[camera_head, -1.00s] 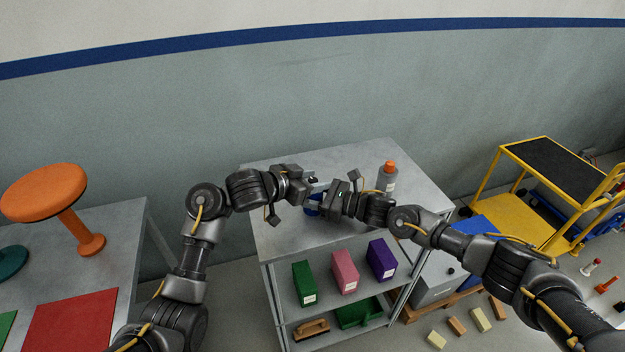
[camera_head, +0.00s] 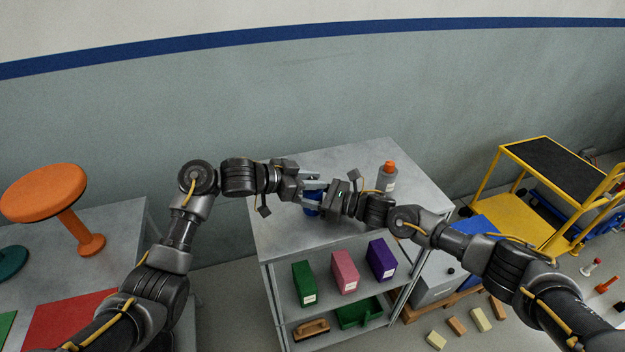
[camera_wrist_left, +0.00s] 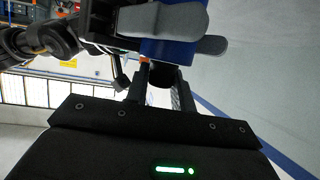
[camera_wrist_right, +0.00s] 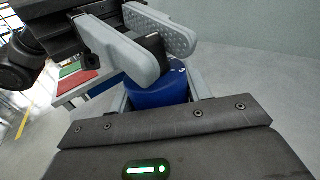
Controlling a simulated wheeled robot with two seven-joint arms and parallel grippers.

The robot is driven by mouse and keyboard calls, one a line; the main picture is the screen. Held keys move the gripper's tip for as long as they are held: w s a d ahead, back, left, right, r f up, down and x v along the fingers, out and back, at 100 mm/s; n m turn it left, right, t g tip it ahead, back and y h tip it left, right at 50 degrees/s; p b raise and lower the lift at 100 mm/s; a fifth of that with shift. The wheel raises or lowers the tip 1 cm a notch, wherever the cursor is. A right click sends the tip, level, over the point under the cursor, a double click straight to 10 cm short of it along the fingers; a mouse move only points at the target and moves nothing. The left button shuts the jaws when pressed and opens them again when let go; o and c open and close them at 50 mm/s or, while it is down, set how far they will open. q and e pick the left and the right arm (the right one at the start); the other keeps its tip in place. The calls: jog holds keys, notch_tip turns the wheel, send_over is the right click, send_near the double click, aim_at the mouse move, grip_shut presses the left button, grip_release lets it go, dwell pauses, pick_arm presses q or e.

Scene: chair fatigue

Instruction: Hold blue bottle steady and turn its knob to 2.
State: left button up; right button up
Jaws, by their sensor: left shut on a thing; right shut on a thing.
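The knob also shows dark in the left wrist view (camera_wrist_left: 160,84). A small white mark (camera_wrist_right: 178,67) shows on the bottle's upper rim, too small to read.
A grey bottle with an orange cap (camera_head: 388,178) stands on the same table (camera_head: 350,235), right of my right gripper. Green, pink and purple boxes (camera_head: 345,272) are on the shelf below. An orange stool (camera_head: 45,193) is on the left table. A yellow cart (camera_head: 540,200) stands right.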

pick_arm(q)
jog(key=o, duration=1)
jog(key=v, duration=1.2)
pick_arm(e)
jog(key=o, duration=1.4)
jog(key=v, duration=1.2)
